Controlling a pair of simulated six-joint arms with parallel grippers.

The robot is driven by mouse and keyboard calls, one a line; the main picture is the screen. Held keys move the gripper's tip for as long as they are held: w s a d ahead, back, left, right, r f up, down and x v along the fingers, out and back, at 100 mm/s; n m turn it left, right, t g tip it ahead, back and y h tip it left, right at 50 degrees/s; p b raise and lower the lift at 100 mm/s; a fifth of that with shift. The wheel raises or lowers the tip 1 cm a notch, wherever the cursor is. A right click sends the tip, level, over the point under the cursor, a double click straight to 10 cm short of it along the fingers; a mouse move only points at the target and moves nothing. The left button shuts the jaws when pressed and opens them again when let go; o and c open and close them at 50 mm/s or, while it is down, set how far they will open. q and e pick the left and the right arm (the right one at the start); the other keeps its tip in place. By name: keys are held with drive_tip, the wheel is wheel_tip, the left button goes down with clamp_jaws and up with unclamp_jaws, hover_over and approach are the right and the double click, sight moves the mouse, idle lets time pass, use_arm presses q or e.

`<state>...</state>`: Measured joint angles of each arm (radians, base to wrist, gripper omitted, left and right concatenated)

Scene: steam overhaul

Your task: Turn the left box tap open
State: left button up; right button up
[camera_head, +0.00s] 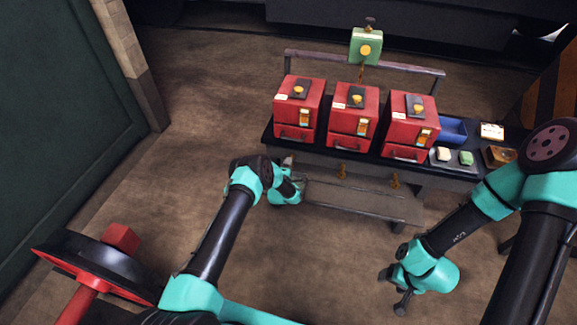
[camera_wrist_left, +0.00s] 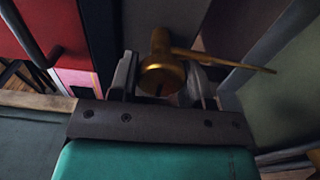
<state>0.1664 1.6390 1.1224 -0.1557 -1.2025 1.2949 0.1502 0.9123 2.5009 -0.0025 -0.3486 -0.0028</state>
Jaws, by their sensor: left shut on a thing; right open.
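Three red boxes stand in a row on a dark bench in the head view: left (camera_head: 299,106), middle (camera_head: 353,116), right (camera_head: 410,125). Brass taps show below the middle box (camera_head: 341,171) and the right box (camera_head: 395,181). My left gripper (camera_head: 288,166) is below the left box, and it hides that box's tap in the head view. In the left wrist view, a brass tap (camera_wrist_left: 162,68) with a thin lever reaching right sits between my left fingers (camera_wrist_left: 160,84), which are shut on it. My right gripper (camera_head: 393,287) is open and empty, low in front of the bench.
A grey lower shelf (camera_head: 350,203) runs under the taps. A blue bin (camera_head: 452,130) and a tray (camera_head: 453,167) with small blocks lie at the bench's right end. A green box (camera_head: 365,47) stands behind. A red-rimmed round stand (camera_head: 75,262) is at lower left. Floor between is clear.

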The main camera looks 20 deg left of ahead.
use_arm(q)
drive_tip(key=o, duration=0.9)
drive_tip(key=shift+s, duration=0.1)
drive_tip(key=s, duration=1.7)
drive_tip(key=shift+s+d, duration=0.15)
drive_tip(key=shift+d, duration=0.05)
